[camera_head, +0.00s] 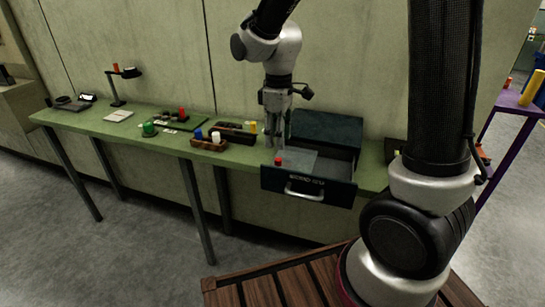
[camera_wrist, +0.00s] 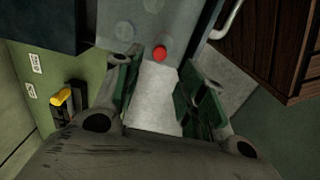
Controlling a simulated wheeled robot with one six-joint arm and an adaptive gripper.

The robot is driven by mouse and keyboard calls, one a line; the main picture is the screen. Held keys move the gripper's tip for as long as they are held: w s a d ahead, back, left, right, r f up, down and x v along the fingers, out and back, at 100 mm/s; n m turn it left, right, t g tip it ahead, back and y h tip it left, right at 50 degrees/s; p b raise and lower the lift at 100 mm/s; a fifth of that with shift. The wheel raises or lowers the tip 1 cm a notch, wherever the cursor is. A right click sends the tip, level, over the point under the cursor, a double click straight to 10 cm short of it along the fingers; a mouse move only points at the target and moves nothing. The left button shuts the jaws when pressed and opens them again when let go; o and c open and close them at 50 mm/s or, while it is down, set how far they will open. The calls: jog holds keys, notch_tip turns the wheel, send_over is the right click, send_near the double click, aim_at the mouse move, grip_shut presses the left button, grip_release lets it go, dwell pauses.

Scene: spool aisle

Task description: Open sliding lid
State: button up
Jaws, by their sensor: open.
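A dark green drawer box (camera_head: 262,178) stands out over the bench front, with a pale metal handle (camera_head: 304,192) on its face. A small red knob (camera_head: 278,162) sits at the panel's front left. In the wrist view the red knob (camera_wrist: 159,53) lies just beyond my fingertips, with a pale panel (camera_wrist: 157,95) below it. My gripper (camera_head: 275,146) points down over the drawer's left side. It is open and empty, its two green-padded fingers (camera_wrist: 162,88) apart; contact with the panel cannot be told.
A dark cabinet (camera_head: 327,128) stands behind the drawer. Left on the green bench (camera_head: 75,117) are a wooden tray (camera_head: 208,145), a yellow item (camera_head: 252,127), a green item (camera_head: 148,129) and a lamp (camera_head: 118,85). A slatted wooden top (camera_head: 285,288) is in the foreground.

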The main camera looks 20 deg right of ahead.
aim_at(279, 159)
notch_tip(279, 159, down, 7)
jog(key=shift+d+f, duration=0.1)
dwell(0.3)
grip_shut()
